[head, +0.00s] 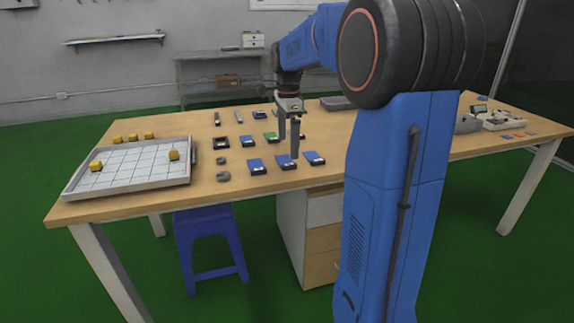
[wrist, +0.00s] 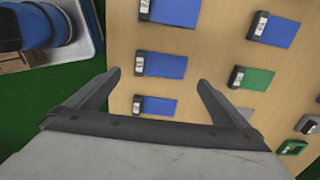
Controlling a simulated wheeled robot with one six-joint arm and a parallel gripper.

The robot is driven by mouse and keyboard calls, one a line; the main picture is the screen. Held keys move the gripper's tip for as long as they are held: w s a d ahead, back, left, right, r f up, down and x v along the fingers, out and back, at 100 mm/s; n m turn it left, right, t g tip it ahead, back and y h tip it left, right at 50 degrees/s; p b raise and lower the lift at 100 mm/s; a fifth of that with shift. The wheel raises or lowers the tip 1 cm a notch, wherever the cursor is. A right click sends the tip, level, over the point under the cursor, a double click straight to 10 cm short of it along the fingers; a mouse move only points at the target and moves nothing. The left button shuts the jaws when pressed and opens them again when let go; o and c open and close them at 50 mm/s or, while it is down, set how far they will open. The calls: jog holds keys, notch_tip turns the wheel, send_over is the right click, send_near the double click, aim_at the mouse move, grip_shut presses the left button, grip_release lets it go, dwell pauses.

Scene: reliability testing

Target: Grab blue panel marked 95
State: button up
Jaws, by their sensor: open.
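Several blue panels with black ends and small white labels lie on the table. In the head view, three form the front row: a left one (head: 256,166), a middle one (head: 286,162) and a right one (head: 314,158). The wrist view shows a panel (wrist: 165,65) just beyond my fingertips, one (wrist: 158,106) between the fingers, and others at the top (wrist: 178,12) and upper right (wrist: 279,32). The labels are too small to read surely, so I cannot tell which is 95. My gripper (head: 289,146) is open and empty above the panels; its fingers also show in the wrist view (wrist: 158,78).
A green panel (wrist: 257,79) lies beside the blue ones. A white gridded tray (head: 128,170) with yellow cubes stands at the table's left. Small grey parts (head: 223,176) and a black frame (head: 220,142) lie between. A blue stool (head: 209,240) stands below.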

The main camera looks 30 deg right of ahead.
aim_at(287, 161)
jog(key=shift+w+f, duration=0.1)
jog(key=shift+f, duration=2.45)
jog(key=c, duration=1.1)
